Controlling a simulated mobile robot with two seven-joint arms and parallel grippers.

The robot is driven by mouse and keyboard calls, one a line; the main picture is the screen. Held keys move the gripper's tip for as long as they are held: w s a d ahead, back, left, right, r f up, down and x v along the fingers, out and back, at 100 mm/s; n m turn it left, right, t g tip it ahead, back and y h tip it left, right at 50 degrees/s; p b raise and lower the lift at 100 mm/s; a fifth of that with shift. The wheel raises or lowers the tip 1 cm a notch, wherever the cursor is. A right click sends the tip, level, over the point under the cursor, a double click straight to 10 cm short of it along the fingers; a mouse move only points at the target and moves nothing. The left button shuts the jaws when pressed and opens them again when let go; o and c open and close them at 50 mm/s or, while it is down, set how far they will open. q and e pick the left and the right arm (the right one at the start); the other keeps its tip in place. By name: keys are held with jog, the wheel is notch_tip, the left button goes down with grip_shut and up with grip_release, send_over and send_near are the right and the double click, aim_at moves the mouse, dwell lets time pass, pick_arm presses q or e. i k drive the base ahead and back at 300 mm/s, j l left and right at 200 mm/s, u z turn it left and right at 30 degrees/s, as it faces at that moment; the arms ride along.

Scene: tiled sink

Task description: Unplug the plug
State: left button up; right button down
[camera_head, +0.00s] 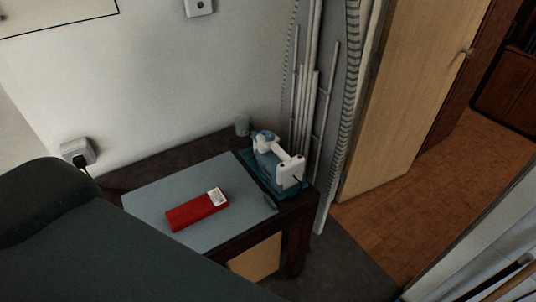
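A black plug (80,161) sits in a pale wall socket (71,149) low on the wall at the left. Its dark cord runs down toward the table edge and goes out of sight. Neither of my grippers is in view.
Right of the socket is a dark wooden table (161,159) with a grey mat (150,193), a red box (190,213), a white and blue device (284,168) and a small cup (242,125). A large dark shape fills the lower left, partly covering the table. An open wooden door (415,90) stands right.

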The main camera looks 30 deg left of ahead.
aim_at(79, 162)
jog(key=u, duration=2.35)
jog(key=i+j+z, duration=0.15)
jog(key=j, duration=0.35)
jog(key=i+j+z, duration=0.1)
jog(key=j, duration=0.4)
jog(key=i+j+z, duration=0.15)
jog(key=j, duration=0.35)
jog(key=i+j+z, duration=0.1)
jog(key=j, duration=0.45)
jog(key=i+j+z, duration=0.15)
jog(key=j, duration=0.4)
jog(key=i, duration=0.05)
